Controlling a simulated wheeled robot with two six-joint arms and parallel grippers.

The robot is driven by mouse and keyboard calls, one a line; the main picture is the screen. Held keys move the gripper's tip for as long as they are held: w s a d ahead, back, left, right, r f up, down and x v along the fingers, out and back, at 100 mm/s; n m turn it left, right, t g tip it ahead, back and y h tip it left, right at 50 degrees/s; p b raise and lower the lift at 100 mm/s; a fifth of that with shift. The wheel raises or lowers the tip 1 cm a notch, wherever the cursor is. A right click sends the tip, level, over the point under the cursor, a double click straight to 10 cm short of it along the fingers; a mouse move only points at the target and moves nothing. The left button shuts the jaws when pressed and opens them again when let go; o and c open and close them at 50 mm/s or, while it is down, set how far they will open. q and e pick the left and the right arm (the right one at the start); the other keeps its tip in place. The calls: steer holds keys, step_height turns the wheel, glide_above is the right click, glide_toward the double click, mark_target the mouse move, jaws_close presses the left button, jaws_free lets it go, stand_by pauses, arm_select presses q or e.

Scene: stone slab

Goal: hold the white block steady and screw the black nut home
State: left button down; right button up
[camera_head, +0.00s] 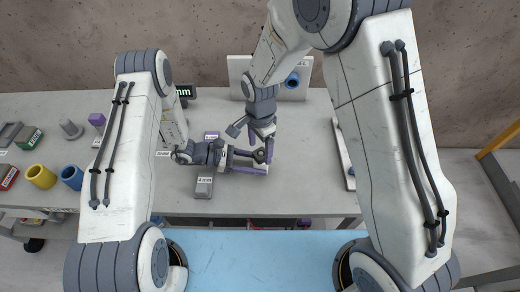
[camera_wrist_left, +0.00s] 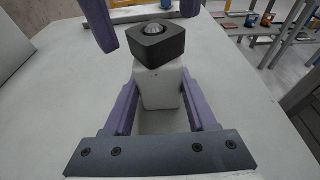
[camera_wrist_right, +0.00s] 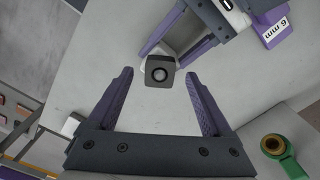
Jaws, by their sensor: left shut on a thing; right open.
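On the stone slab (camera_head: 310,190) a grey labelled block (camera_head: 203,186) stands near my left gripper. A purple 6 mm piece (camera_wrist_right: 278,28) and a green ring-ended tool (camera_wrist_right: 285,155) lie nearby. Yellow (camera_head: 41,176) and blue (camera_head: 72,177) cylinders stand at the left. A long white bar (camera_head: 342,150) lies right.

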mark_target(260, 153)
arm_select(q)
steer(key=shift+c, duration=0.6)
jaws_free()
arm_select(e)
step_height(260, 153, up, 10)
steer(key=shift+r, duration=0.25)
arm_select(q)
steer(key=shift+a, duration=0.1)
steer(key=v, duration=1.2)
